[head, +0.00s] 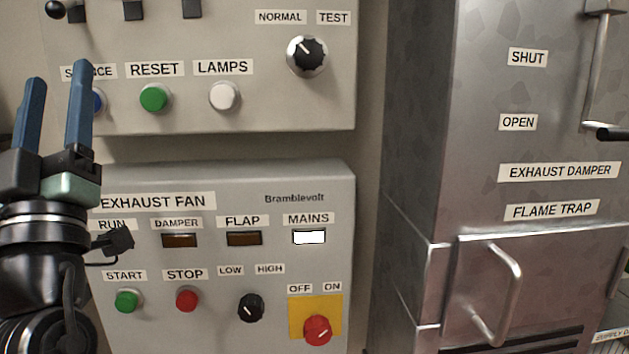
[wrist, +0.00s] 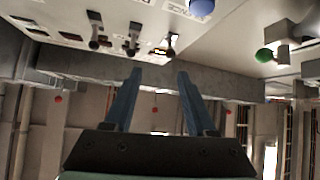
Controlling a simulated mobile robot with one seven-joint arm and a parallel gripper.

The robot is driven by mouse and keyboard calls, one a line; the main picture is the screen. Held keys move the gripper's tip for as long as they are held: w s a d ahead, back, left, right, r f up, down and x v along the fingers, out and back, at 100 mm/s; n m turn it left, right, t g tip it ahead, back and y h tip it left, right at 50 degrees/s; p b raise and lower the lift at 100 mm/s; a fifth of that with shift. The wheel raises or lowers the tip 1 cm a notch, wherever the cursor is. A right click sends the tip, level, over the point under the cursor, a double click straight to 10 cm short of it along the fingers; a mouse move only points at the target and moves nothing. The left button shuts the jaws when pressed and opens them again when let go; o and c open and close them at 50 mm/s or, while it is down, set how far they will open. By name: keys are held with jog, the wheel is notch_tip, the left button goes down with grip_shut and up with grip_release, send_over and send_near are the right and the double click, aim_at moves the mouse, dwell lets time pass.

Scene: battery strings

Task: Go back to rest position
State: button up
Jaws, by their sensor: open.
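My gripper (head: 55,115) is at the left of the head view, its two blue fingers pointing up and spread apart with nothing between them. It stands in front of the left part of the control panels and partly hides the blue button (head: 99,101) and its label. In the wrist view my gripper (wrist: 158,75) also shows open and empty, pointing toward a grey beam-like edge. A blue round button (wrist: 201,8) shows above it there.
The upper panel has a green RESET button (head: 154,97), a white LAMPS button (head: 224,96) and a NORMAL/TEST knob (head: 307,55). The EXHAUST FAN panel (head: 240,180) is below, with a red OFF/ON switch (head: 317,330) turned toward ON. A metal cabinet (head: 470,130) with handles stands right.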

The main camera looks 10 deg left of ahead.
jog(key=s+d+r+m+t+h, duration=0.1)
jog(key=s+d+m+h, duration=0.2)
jog(key=d, duration=0.7)
jog(key=s+d+r+m+t+h, duration=0.1)
jog(key=d+m+h, duration=0.4)
jog(key=d, duration=0.5)
jog(key=s+d+r+m+t+h, duration=0.15)
jog(key=d+h, duration=0.35)
jog(key=d, duration=0.5)
notch_tip(320, 180, up, 28)
jog(key=s+p, duration=0.1)
jog(key=p, duration=2.7)
jog(key=shift+s+m+g+p, duration=0.25)
jog(key=shift+m+g+p, duration=0.05)
jog(key=shift+m+g, duration=0.05)
